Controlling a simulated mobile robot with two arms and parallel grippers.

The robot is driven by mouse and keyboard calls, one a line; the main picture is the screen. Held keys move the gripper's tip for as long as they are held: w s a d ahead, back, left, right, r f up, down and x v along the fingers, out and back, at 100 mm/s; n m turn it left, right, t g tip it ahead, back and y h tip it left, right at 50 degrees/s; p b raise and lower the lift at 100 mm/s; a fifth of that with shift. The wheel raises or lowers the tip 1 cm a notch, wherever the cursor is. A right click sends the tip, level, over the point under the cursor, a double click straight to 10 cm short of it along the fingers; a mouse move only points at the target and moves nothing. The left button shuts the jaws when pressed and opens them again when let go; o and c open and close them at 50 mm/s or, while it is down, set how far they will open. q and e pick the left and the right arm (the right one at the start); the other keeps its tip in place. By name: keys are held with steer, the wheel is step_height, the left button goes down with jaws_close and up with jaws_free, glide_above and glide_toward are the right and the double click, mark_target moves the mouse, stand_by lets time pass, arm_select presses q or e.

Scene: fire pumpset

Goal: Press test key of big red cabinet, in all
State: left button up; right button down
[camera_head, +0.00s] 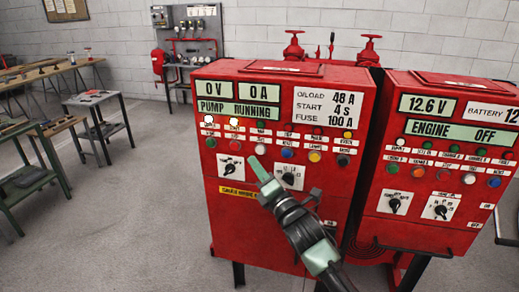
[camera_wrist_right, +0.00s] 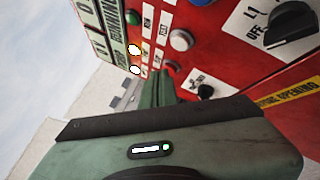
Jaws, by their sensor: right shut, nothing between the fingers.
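The red pump cabinet (camera_head: 222,252) stands in the middle of the head view, its displays reading "PUMP RUNNING", 0 V and 0 A. Below the displays is a row of coloured buttons, including a white one (camera_head: 260,149) and a blue one (camera_head: 286,154). The button labels are too small to read surely, so I cannot tell which is the test key. My right gripper (camera_head: 256,164) is shut and empty, its tip in front of the panel just below the white button. In the right wrist view, its fingers (camera_wrist_right: 160,88) point at the panel near a grey-white button (camera_wrist_right: 181,40); contact cannot be told.
A second red cabinet (camera_head: 379,228) reading "ENGINE OFF" stands close at the right. Rotary switches (camera_head: 230,167) sit below the buttons. Red valves (camera_head: 369,47) rise behind. Tables (camera_head: 98,117) stand at the left, with open floor between.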

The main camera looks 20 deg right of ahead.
steer(key=shift+s+a, duration=0.55)
steer(key=shift+s, duration=0.25)
steer(key=shift+f, duration=0.1)
steer(key=s+d+f+m+g+h, duration=0.1)
steer(key=s+f+m+g, duration=0.15)
steer(key=f, duration=0.85)
steer(key=s+d+f+m+g+h, duration=0.15)
steer(key=f+m, duration=0.25)
steer(key=f, duration=0.8)
steer(key=s+f+m+g, duration=0.2)
steer(key=f+m+g, duration=0.1)
steer(key=f, duration=0.8)
steer(key=s+d+f+m+g, duration=0.1)
steer(key=s+f+m+g, duration=0.15)
steer(key=s+f, duration=0.65)
steer(key=s+f+m+g, duration=0.25)
steer(key=s+f, duration=0.45)
steer(key=f, duration=0.4)
steer(key=s+f+m+g, duration=0.2)
steer(key=s+f, duration=0.3)
steer(key=s, duration=0.7)
steer(key=s+f+m+g, duration=0.2)
steer(key=s+f+m, duration=0.2)
steer(key=s, duration=0.8)
steer(key=s+f+m+g+h, duration=0.1)
steer(key=s+f+m+g, duration=0.2)
steer(key=s+f, duration=0.4)
steer(key=s, duration=0.5)
steer(key=shift+s+d, duration=0.15)
steer(key=shift+d, duration=0.05)
